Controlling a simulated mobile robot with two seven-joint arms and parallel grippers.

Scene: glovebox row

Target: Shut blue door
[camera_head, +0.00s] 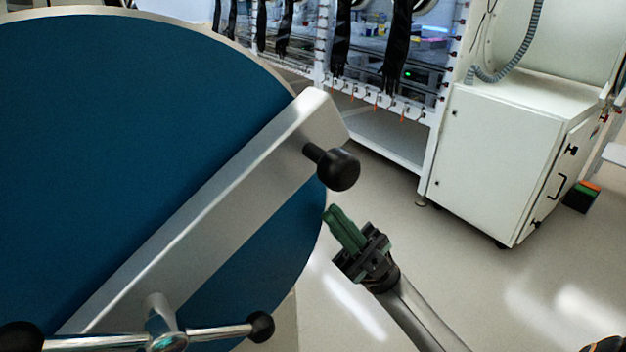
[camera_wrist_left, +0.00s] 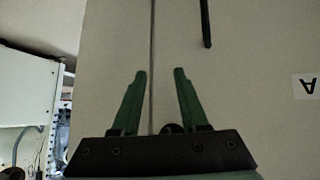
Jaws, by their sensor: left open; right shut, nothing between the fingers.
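The blue door (camera_head: 120,130) is a large round panel filling the left of the head view. A silver bar (camera_head: 215,205) runs diagonally across it, with a black knob (camera_head: 338,168) at its upper end. A chrome handle with black ball ends (camera_head: 168,338) sits at the bottom. My right gripper (camera_head: 337,222) has green fingers, shut and empty, just below the knob and beside the door's right edge, apart from the knob. My left gripper (camera_wrist_left: 160,80) shows only in the left wrist view, open and empty in front of a pale panel with a vertical seam.
A white cabinet (camera_head: 500,160) stands at the right. Gloveboxes with black gloves (camera_head: 395,50) line the back. A small dark box with an orange top (camera_head: 582,196) is on the floor. The floor (camera_head: 480,290) right of my arm is clear. The wrist view shows a dark rod (camera_wrist_left: 206,25).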

